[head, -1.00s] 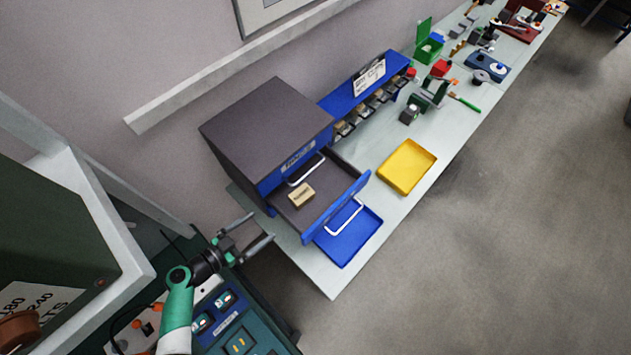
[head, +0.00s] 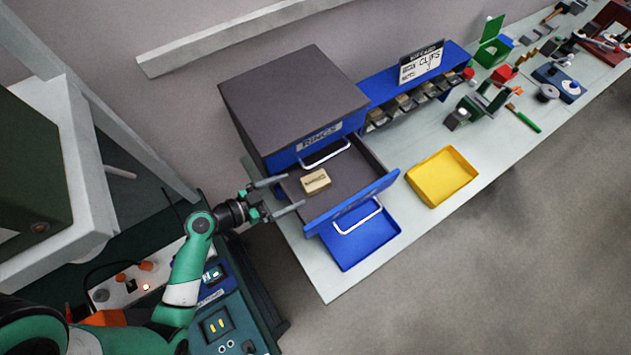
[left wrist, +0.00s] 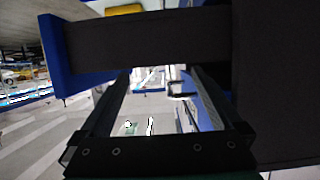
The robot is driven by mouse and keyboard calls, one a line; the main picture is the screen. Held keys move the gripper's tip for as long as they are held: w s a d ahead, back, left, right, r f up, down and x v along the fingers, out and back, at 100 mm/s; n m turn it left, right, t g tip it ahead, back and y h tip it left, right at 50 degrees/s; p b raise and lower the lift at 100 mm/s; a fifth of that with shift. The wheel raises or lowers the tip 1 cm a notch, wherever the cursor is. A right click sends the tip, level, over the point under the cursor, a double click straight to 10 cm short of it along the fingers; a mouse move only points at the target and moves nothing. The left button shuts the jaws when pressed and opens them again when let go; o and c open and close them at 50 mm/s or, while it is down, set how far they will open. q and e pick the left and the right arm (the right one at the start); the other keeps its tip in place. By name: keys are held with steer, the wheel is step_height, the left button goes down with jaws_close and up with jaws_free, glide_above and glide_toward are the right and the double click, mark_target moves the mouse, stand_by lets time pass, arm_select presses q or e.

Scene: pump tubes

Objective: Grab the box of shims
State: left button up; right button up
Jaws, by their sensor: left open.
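A small tan box with dark lettering (head: 315,181), too small to read, lies inside the open drawer (head: 352,168) of a grey and blue cabinet (head: 290,95). The cabinet's upper label reads RINGS. My left gripper (head: 295,193) is open and empty at the left side of the drawer, its fingers pointing toward the box but apart from it. In the left wrist view the two dark fingers (left wrist: 165,85) are spread, with a dark drawer side (left wrist: 150,42) across the top. The box does not show there. My right gripper is not in view.
A blue tray (head: 362,247) lies below the drawer front, and a yellow tray (head: 441,177) to its right. A blue rack (head: 408,83) with several small bins stands beside the cabinet. Tools crowd the bench's far end.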

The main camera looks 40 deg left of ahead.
mark_target(316, 180)
arm_select(q)
steer(key=shift+f+b+x, duration=0.25)
steer(key=shift+b+x, duration=0.8)
steer(key=shift+x, duration=0.15)
steer(key=shift+w+r, duration=0.25)
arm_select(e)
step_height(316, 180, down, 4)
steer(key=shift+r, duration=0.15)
arm_select(q)
steer(key=x, duration=0.5)
steer(key=shift+p, duration=0.35)
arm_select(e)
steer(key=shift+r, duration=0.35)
arm_select(q)
steer(key=shift+c, duration=0.2)
steer(key=c, duration=1.5)
steer(key=shift+r, duration=0.15)
